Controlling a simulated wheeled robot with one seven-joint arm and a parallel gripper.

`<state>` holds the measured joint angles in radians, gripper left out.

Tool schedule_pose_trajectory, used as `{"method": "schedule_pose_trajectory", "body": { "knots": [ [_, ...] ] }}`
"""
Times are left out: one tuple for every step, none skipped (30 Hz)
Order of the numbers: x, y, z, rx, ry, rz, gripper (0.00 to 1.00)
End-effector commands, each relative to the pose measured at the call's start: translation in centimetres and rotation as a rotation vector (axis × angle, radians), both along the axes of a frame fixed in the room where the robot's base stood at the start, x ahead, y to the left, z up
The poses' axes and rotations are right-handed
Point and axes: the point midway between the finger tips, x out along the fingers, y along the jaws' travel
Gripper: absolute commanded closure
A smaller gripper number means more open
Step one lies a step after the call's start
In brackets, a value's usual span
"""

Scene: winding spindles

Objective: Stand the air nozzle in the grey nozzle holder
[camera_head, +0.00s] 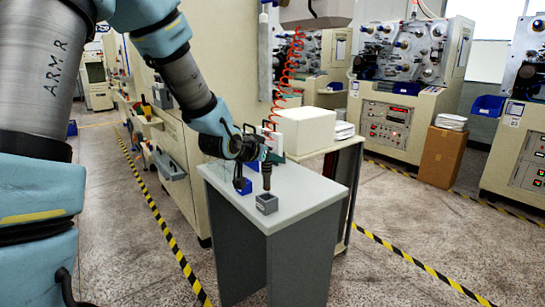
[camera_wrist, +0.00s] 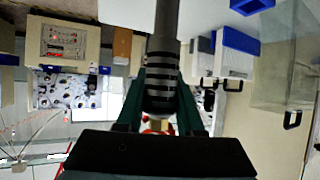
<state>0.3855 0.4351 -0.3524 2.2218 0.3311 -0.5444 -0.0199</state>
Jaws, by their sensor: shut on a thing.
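The air nozzle (camera_head: 267,180) is dark and slim and hangs upright below my gripper (camera_head: 265,158). My gripper is shut on it; in the wrist view the green fingers (camera_wrist: 160,100) press on both sides of the ribbed dark nozzle (camera_wrist: 161,60). The grey nozzle holder (camera_head: 267,204) is a small block on the near part of the table. The nozzle's lower tip is right at or just above the holder's top; I cannot tell whether it touches or has entered. The holder's opening is hard to see behind the tip.
The light grey table (camera_head: 300,190) has free room right of the holder. A blue block with a dark thing in it (camera_head: 243,187) stands close behind and left. A white box (camera_head: 303,130) sits on a stand behind. A red coiled hose (camera_head: 290,65) hangs above.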

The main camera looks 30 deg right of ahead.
Motion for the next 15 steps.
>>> {"method": "schedule_pose_trajectory", "body": {
  "knots": [
    [0.0,0.0,-0.4,0.0,0.0,0.0,1.0],
    [0.0,0.0,-0.5,0.0,0.001,0.0,1.0],
    [0.0,0.0,-0.7,0.0,0.001,0.0,1.0],
    [0.0,0.0,-0.9,0.0,0.001,0.0,1.0],
    [0.0,0.0,-1.1,0.0,0.001,0.0,1.0],
    [0.0,0.0,-1.4,0.0,0.001,0.0,1.0],
    [0.0,0.0,-1.6,0.0,0.001,0.0,1.0],
    [0.0,0.0,-1.8,0.0,0.001,0.0,1.0],
    [0.0,0.0,-2.1,0.0,0.001,0.0,1.0],
    [0.0,0.0,-2.4,0.0,0.001,0.0,1.0],
    [0.0,0.0,-2.6,0.0,0.001,0.0,1.0],
    [0.0,0.0,-2.9,0.0,0.001,0.0,1.0],
    [0.0,0.0,-3.1,0.0,0.0,0.001,1.0],
    [0.0,0.0,-3.3,0.0,0.0,0.001,1.0],
    [0.0,0.0,-3.6,0.0,0.0,0.001,1.0]
  ]
}}
